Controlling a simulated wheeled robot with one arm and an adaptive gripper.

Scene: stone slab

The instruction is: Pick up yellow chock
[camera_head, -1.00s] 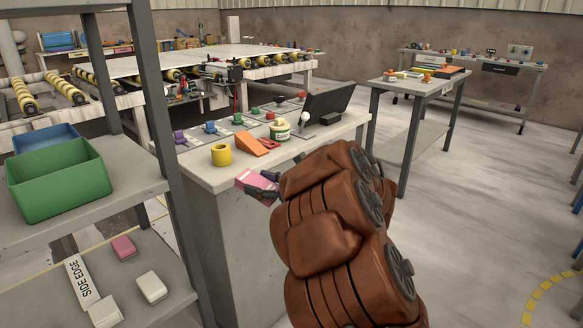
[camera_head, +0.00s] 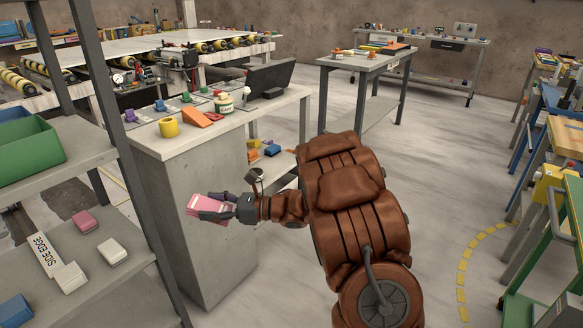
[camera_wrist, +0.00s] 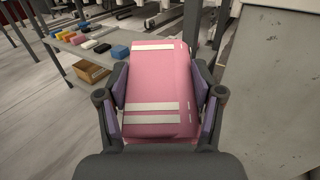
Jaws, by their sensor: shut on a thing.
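My gripper (camera_head: 214,208) is shut on a pink block (camera_head: 196,204) with pale stripes. It holds the block in the air, in front of the grey cabinet side of the desk. In the wrist view the block (camera_wrist: 158,70) fills the middle, with a finger pressed on each side. I cannot make out a thing that is clearly a yellow chock. A yellow cylinder (camera_head: 168,128) stands on the desk top, beside an orange wedge (camera_head: 196,119). In the wrist view a small yellow piece (camera_wrist: 66,35) lies in a row of coloured blocks.
The desk (camera_head: 150,138) also holds a can (camera_head: 224,104) and a dark screen (camera_head: 270,78). A rack at the left bears a green bin (camera_head: 28,155), a pink block (camera_head: 84,221) and a white block (camera_head: 112,251). Open floor lies at the right, before cluttered benches.

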